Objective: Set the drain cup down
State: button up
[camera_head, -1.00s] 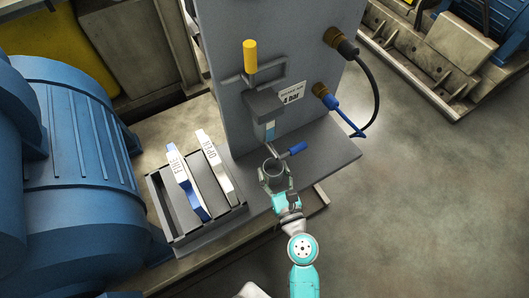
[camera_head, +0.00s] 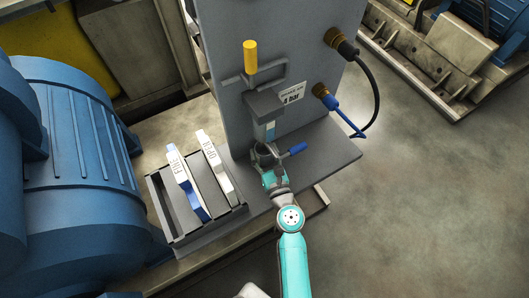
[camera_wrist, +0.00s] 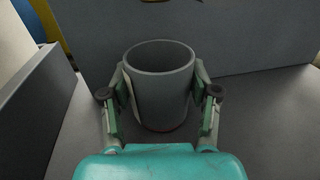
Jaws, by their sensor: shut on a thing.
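The drain cup (camera_wrist: 160,92) is a grey, open-topped cylinder, upright and empty as far as I can see in the wrist view. My gripper (camera_wrist: 160,100) is shut on it, one finger on each side. The cup is mostly hidden there. I cannot tell whether its bottom touches the grey shelf (camera_head: 335,150).
A grey rack (camera_head: 165,215) with a blue-edged and a white-edged plate stands left of my gripper. A large blue motor (camera_head: 75,150) is further left. A yellow handle (camera_head: 250,56) is on the panel. The shelf is clear to the right.

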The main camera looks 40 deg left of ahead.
jog(key=shift+f, duration=0.25)
jog(key=o, duration=1.3)
jog(key=shift+d+r, duration=0.1)
jog(key=v, duration=1.2)
